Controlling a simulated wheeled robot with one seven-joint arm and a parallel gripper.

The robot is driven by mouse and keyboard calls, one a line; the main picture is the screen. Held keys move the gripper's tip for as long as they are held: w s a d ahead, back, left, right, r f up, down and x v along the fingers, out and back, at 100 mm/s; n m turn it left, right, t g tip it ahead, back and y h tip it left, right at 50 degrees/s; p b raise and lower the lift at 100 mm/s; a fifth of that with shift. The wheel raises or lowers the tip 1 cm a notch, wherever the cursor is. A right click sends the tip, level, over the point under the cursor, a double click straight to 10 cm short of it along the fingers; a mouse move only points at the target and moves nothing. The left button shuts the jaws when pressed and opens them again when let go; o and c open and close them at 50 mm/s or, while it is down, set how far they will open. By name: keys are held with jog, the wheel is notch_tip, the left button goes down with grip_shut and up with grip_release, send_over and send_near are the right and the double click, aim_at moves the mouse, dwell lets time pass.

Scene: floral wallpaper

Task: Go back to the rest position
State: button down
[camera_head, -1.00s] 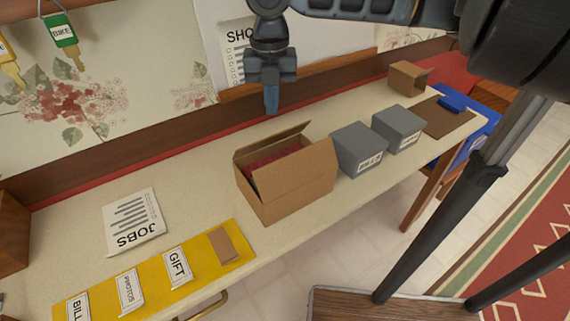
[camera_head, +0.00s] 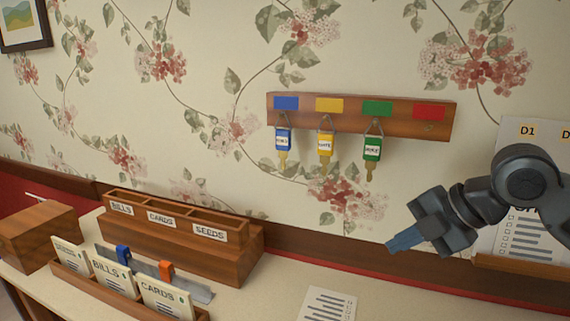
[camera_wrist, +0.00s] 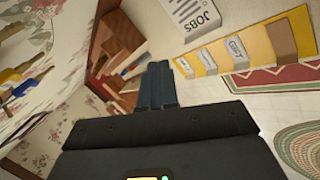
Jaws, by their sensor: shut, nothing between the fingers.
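My gripper (camera_head: 404,241) is at the right of the head view, in front of the floral wall and above the desk. Its fingers are together, point left and slightly down, and hold nothing. In the wrist view the shut fingers (camera_wrist: 157,84) show at the middle, touching nothing.
A key rack (camera_head: 360,117) hangs on the wall with blue, yellow and green tagged keys; the spot under its red label is empty. A wooden sorter (camera_head: 185,250) and an envelope holder (camera_head: 75,286) stand on the desk at left. A JOBS sheet (camera_head: 328,304) lies on the desk.

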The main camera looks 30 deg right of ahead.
jog(key=w+a+r+m+t+y, duration=0.1)
jog(key=w+a+r+m+t, duration=0.4)
jog(key=a, duration=0.4)
jog(key=w+a+r+m+t+y, duration=0.1)
jog(key=w+a+r+m+t, duration=0.2)
jog(key=a+r+m+t, duration=0.5)
jog(key=s+a+f+m+g+h, duration=0.25)
jog(key=s+f+m, duration=0.25)
jog(key=s+f, duration=0.45)
jog(key=s+a+f+m+g+h, duration=0.1)
jog(key=s+a+f+m+h, duration=0.3)
jog(key=s+f, duration=0.55)
jog(key=s+d+f+n+g, duration=0.1)
jog(key=s+d+f, duration=0.1)
jog(key=s, duration=0.7)
jog(key=s+d+f+n+g+y, duration=0.1)
jog(key=s+d+f, duration=0.1)
jog(key=s, duration=0.7)
jog(key=shift+s+d+f, duration=0.2)
jog(key=shift+s+d, duration=0.15)
jog(key=shift+d, duration=0.25)
